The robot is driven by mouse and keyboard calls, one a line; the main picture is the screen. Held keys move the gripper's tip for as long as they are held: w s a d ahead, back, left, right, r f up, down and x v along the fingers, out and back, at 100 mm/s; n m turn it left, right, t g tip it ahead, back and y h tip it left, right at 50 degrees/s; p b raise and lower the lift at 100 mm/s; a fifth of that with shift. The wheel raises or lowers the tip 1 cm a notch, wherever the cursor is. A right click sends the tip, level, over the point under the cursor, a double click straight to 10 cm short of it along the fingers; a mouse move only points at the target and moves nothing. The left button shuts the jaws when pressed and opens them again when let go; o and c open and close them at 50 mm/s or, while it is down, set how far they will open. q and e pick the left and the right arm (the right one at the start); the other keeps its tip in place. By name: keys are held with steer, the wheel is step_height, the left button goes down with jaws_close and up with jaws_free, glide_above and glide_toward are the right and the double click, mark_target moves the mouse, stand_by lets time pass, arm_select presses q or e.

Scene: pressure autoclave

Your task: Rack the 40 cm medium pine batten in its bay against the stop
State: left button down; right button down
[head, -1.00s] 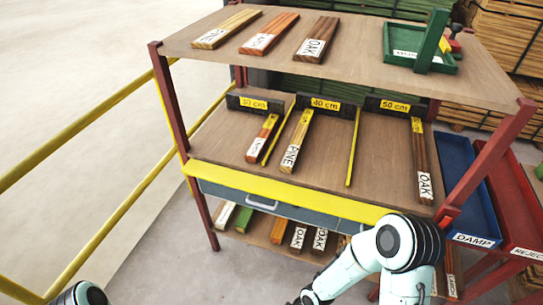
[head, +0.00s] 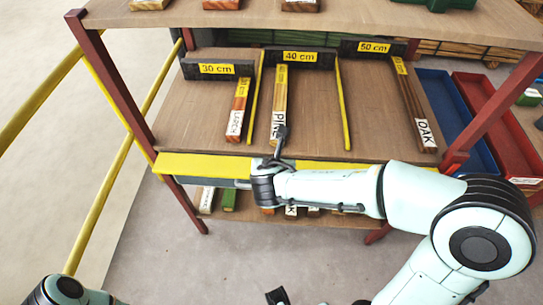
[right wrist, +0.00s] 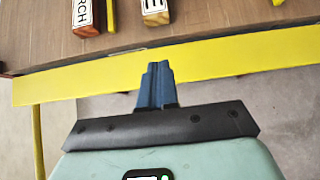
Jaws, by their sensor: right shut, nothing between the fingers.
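The pine batten (head: 280,92) lies lengthwise in the bay marked 40 cm, near the yellow divider on its left. Its far end is at the black 40 cm stop (head: 318,60); I cannot tell whether they touch. My right gripper (head: 281,133) is shut and empty at the batten's near end and hides part of its label. In the right wrist view the shut fingertips (right wrist: 158,68) are over the yellow shelf edge, apart in the picture from the batten's near end (right wrist: 155,12). A dark part at the head view's bottom edge may be my left gripper; its jaws are unclear.
A larch batten (head: 238,110) lies in the 30 cm bay (head: 217,69) and an oak batten (head: 413,105) in the 50 cm bay (head: 374,48). Yellow dividers (head: 343,105) separate the bays. The upper shelf (head: 350,22) overhangs the back. Blue and red trays (head: 497,125) stand at right.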

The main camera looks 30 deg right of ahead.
mark_target(277, 141)
steer(key=b+x, duration=0.1)
steer(key=x, duration=0.6)
steer(key=shift+w+d+f, duration=0.15)
steer(key=shift+f, duration=0.25)
steer(key=w+d, duration=0.1)
steer(key=w+d+p, duration=0.1)
steer(key=w, duration=0.1)
steer(key=shift+w+r, duration=0.1)
steer(key=shift+w, duration=0.15)
steer(key=shift+w+d+r, duration=0.1)
steer(key=shift+w+d, duration=0.45)
steer(key=shift+w, duration=0.25)
steer(key=shift+r, duration=0.1)
steer(key=shift+d, duration=0.1)
